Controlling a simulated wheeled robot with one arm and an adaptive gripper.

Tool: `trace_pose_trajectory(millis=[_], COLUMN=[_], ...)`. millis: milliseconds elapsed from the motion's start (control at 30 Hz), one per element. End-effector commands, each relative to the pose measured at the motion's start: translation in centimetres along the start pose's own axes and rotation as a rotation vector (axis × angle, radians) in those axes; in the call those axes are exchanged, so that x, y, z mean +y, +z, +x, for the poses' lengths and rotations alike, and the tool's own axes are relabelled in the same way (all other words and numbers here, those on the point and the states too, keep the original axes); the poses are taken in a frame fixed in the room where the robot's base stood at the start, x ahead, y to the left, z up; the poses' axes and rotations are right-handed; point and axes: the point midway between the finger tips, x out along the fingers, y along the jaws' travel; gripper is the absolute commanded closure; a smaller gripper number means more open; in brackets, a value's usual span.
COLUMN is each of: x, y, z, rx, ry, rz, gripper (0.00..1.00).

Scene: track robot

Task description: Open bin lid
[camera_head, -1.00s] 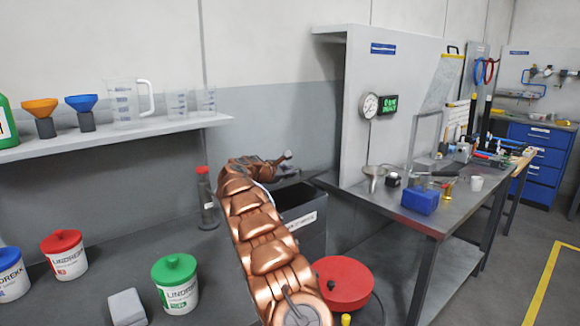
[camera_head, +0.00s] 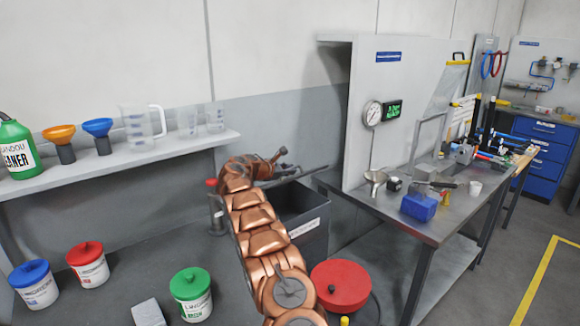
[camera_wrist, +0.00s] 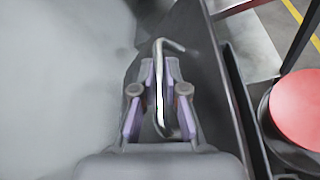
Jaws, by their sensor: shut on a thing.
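The dark grey bin (camera_head: 310,240) with a white label stands between the left bench and the right workbench. Its lid (camera_head: 302,174) shows as a thin dark edge, tilted up above the bin's rim, with a dark opening below. My gripper (camera_head: 277,160) is at the lid, partly hidden by my own wrist. In the wrist view, my gripper (camera_wrist: 160,75) is shut on a thin bent metal handle (camera_wrist: 160,92), which runs between the fingers. The dark lid panel lies behind the handle there. The lid's hinge is hidden.
A red round drum (camera_head: 341,285) stands right of the bin, close to my arm. The workbench (camera_head: 440,225) with tools is further right. A shelf (camera_head: 130,163) holds funnels and jugs.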

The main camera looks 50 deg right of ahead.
Motion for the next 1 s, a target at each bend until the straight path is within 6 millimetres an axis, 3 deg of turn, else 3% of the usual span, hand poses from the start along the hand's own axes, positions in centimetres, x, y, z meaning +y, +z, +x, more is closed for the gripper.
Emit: trace_pose_trajectory(millis=[633, 667, 733, 1000], x=[0.38, 0.37, 0.37, 0.35], y=[0.29, 0.29, 0.27, 0.19], z=[-0.08, -0.07, -0.08, -0.08], rx=[-0.002, -0.002, -0.002, -0.001], ry=[-0.002, -0.002, -0.002, -0.003], rz=[-0.010, -0.010, -0.010, -0.010], gripper=[1.00, 0.85, 0.78, 0.77])
